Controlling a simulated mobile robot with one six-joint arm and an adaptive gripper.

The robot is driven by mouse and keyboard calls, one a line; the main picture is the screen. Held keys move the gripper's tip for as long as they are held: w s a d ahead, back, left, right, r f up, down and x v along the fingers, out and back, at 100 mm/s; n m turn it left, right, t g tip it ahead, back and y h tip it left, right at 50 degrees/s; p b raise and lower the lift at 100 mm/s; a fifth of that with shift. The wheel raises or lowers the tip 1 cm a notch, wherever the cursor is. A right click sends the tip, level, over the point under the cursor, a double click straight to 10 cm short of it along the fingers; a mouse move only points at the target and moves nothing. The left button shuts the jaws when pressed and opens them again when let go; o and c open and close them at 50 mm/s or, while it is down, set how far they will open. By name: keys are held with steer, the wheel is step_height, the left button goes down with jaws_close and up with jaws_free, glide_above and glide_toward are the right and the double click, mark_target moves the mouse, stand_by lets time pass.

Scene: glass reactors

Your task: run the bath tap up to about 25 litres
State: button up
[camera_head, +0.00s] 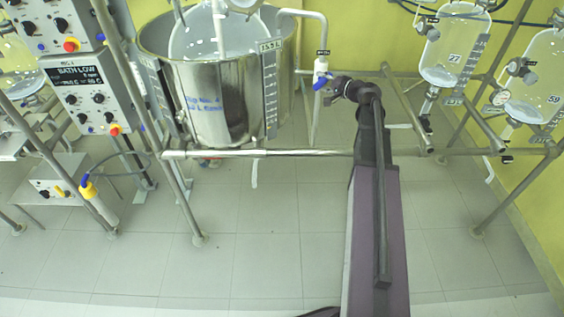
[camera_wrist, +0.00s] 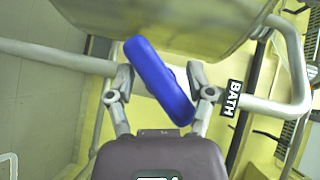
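The bath tap is a white valve (camera_head: 321,68) on a bent pipe at the right of the steel bath (camera_head: 215,105). Its blue lever (camera_head: 322,80) also shows in the wrist view (camera_wrist: 160,80), lying diagonally between my fingertips. My gripper (camera_head: 333,88) is at the lever, with a finger on either side. The fingers (camera_wrist: 160,82) stand apart, with a gap at the left; contact at the right is unclear. A small level tag (camera_head: 270,45) on the bath reads about 15 L, its last digit hard to read. The pipe's black label (camera_wrist: 233,98) reads BATH.
A control box (camera_head: 88,95) shows "BATH LOW" at the left. Metal frame rails (camera_head: 270,153) run below the bath. Glass vessels (camera_head: 450,55) and (camera_head: 535,85) hang at the right. The tiled floor (camera_head: 270,240) in front is clear.

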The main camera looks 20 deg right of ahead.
steer(key=m+t+b, duration=0.1)
steer(key=m+y+b, duration=0.1)
steer(key=b, duration=0.1)
steer(key=shift+f+t, duration=0.25)
steer(key=shift+t, duration=0.15)
steer(key=v, duration=1.4)
steer(key=a+f+n+g+p, duration=0.2)
steer(key=a+n+g, duration=0.15)
steer(key=a, duration=0.45)
steer(key=a+f+n+g+p, duration=0.2)
steer(key=a+f+g, duration=0.15)
steer(key=a, duration=0.35)
steer(key=s+a+f+n+g+h+p, duration=0.2)
steer(key=s+a+g, duration=0.1)
steer(key=a, duration=0.3)
steer(key=s+a+f+n+g+h+p, duration=0.1)
steer(key=s+a+n+g+h+p, duration=0.1)
steer(key=s+a+g, duration=0.2)
steer(key=shift+s+a+f+n+h, duration=0.3)
steer(key=shift+s+a+f+n, duration=0.05)
steer(key=shift+s+a, duration=0.85)
steer(key=shift+a, duration=0.1)
steer(key=s+h, duration=0.1)
steer(key=s+a+f+n+g+h, duration=0.1)
steer(key=s, duration=0.1)
steer(key=s+a+n+h, duration=0.1)
steer(key=shift+s+f+g+h, duration=0.15)
steer(key=shift+s+g+h, duration=0.1)
steer(key=shift+g+h, duration=0.15)
